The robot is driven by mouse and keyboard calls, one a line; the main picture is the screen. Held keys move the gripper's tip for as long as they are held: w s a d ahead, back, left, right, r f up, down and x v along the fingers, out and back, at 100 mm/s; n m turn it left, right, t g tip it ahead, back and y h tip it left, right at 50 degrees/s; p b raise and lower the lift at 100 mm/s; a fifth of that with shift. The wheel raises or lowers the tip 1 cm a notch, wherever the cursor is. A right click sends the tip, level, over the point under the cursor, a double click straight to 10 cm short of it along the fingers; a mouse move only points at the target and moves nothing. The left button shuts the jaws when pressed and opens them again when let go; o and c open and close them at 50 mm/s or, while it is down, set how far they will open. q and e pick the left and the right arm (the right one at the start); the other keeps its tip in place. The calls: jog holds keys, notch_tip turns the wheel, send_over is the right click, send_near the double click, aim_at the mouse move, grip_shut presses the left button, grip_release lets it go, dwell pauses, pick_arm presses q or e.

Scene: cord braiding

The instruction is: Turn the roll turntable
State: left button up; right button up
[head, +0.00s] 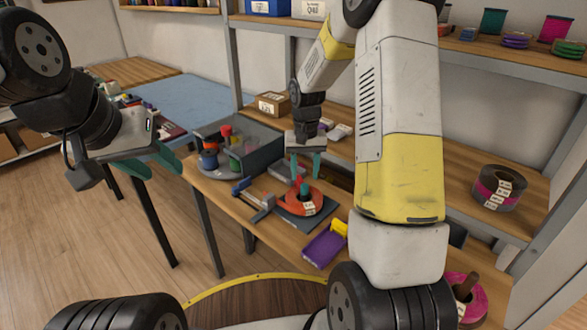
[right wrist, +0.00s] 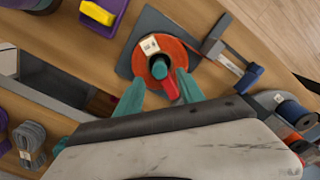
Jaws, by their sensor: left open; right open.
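An orange disc with a white label (head: 302,202) lies on a dark grey square plate (head: 322,217) on the workbench. A teal post stands at its centre and a red piece sticks out beside it in the right wrist view (right wrist: 170,88). My right gripper (head: 305,167) points down above the disc, open, its teal fingers either side of the red piece; I cannot tell whether they touch it. My left gripper (head: 158,166) is open and empty, left of the workbench.
A clamp-like tool with blue ends (head: 254,199) lies between tray and disc. A purple box with a yellow block (head: 322,249) sits in front. A black and pink roll (head: 499,188) is at the right. A cardboard box (head: 271,104) stands at the back.

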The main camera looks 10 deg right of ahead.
aim_at(305, 185)
jog(key=shift+f, duration=2)
grip_shut()
